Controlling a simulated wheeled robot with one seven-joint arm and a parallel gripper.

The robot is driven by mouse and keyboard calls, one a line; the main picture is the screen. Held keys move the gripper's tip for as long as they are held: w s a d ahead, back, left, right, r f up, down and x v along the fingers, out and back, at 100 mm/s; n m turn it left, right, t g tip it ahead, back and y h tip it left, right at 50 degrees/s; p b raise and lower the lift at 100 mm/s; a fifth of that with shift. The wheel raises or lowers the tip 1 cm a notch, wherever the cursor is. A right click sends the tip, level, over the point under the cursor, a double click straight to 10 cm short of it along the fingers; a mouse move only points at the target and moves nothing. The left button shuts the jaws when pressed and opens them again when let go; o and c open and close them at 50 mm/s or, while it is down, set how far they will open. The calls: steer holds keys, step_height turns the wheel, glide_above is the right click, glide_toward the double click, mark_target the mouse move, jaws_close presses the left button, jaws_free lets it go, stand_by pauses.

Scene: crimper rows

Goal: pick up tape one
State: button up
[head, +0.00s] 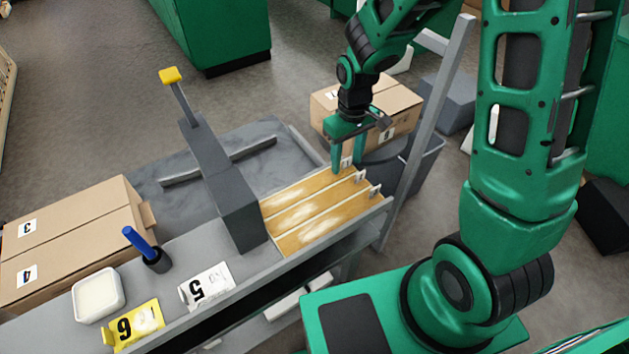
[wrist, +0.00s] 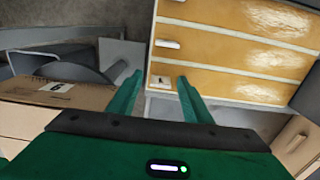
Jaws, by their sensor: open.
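Three tan strips with pale shiny patches lie side by side on the bench. The far strip (head: 295,190) ends beside a small white tag marked 1 (head: 347,162), which I take to be tape one. The tag also shows in the wrist view (wrist: 160,83), at the end of the nearest strip (wrist: 215,88). My gripper (head: 348,167) is open, with its green fingers at that end of the strip. In the wrist view the tag appears between the fingertips (wrist: 160,78). Whether the fingers touch the strip I cannot tell.
A grey crimper-like block with a yellow-topped lever (head: 170,76) stands left of the strips. A grey post (head: 425,130) rises to the right. Cardboard boxes (head: 400,105) are behind my gripper.

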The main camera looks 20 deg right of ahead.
steer(key=c, duration=1.1)
steer(key=shift+r, duration=0.1)
